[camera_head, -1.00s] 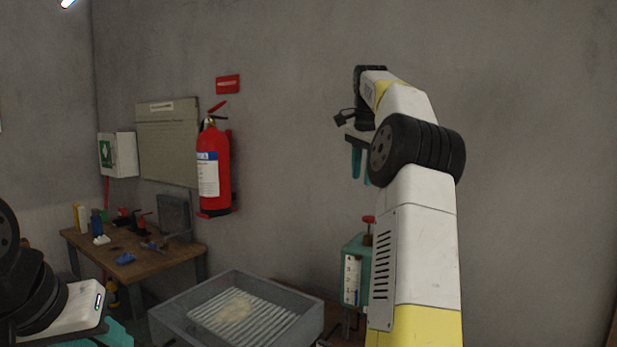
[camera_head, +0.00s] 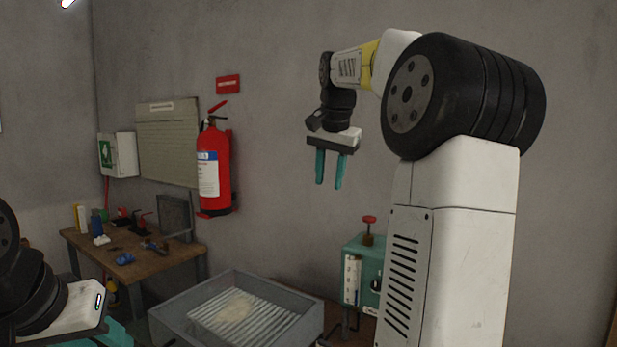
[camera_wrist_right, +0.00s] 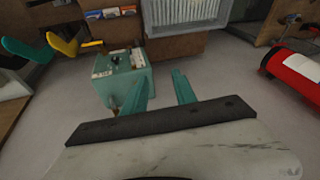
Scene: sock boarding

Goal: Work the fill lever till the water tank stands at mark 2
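The teal water tank (camera_head: 368,262) stands low in the head view, partly hidden behind my right arm. It has a white gauge strip (camera_head: 352,279) on its front and a red knob (camera_head: 369,219) on top. The marks and water level are too small to read. The tank also shows in the right wrist view (camera_wrist_right: 127,84). I cannot clearly make out the fill lever. My right gripper (camera_head: 329,184) is open and empty, pointing down, above and left of the tank in the head view. Of my left gripper, only a teal part (camera_head: 106,334) shows at the lower left.
A grey tray (camera_head: 170,318) with a ribbed bottom is left of the tank. A wooden bench (camera_head: 140,262) with small tools stands farther left. A red fire extinguisher (camera_head: 213,170) hangs on the wall. The air around my right gripper is clear.

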